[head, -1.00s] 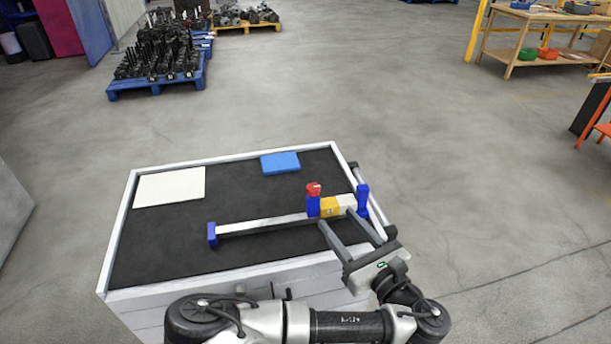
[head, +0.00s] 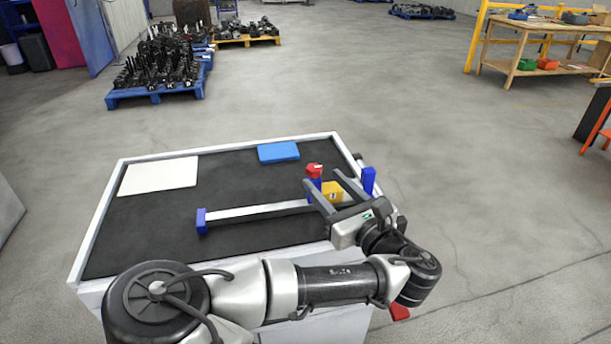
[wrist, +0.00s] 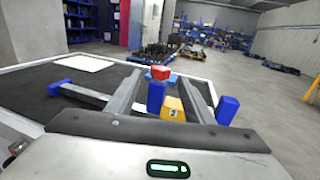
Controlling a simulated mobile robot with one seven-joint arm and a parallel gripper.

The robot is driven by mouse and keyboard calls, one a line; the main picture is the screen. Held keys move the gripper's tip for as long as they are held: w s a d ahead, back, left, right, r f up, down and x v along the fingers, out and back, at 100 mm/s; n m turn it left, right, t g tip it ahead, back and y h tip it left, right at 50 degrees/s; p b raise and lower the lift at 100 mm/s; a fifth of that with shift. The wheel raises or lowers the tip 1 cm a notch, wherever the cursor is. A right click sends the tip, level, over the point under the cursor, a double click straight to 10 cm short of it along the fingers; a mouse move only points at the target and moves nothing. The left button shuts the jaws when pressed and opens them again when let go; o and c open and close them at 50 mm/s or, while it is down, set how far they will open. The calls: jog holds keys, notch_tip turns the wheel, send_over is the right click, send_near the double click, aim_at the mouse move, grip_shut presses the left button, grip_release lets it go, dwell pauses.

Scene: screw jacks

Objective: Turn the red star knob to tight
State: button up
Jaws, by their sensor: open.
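The red star knob (head: 314,170) sits on top of a blue post (head: 315,188) on a light bar (head: 258,211) lying on the black bench top. In the wrist view the red knob (wrist: 160,73) stands just beyond my fingers, between their lines. A yellow block (head: 332,190) with a dark mark is beside the post, and it also shows in the wrist view (wrist: 173,108). Blue end pieces (head: 202,221) (head: 368,181) cap the bar. My gripper (head: 323,184) is open, its two fingers reaching toward the post and knob. I cannot tell if a finger touches the post.
A white sheet (head: 158,175) and a blue flat box (head: 278,152) lie on the bench top toward the back. The bench's pale raised rim (head: 104,205) surrounds the black surface. Open floor surrounds the bench; pallets and a wooden table stand far off.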

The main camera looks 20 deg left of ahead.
aim_at(310, 166)
jog(key=b+x, duration=0.1)
jog(key=x, duration=0.9)
jog(key=shift+r, duration=0.1)
jog(key=shift+c, duration=0.2)
jog(key=c, duration=1)
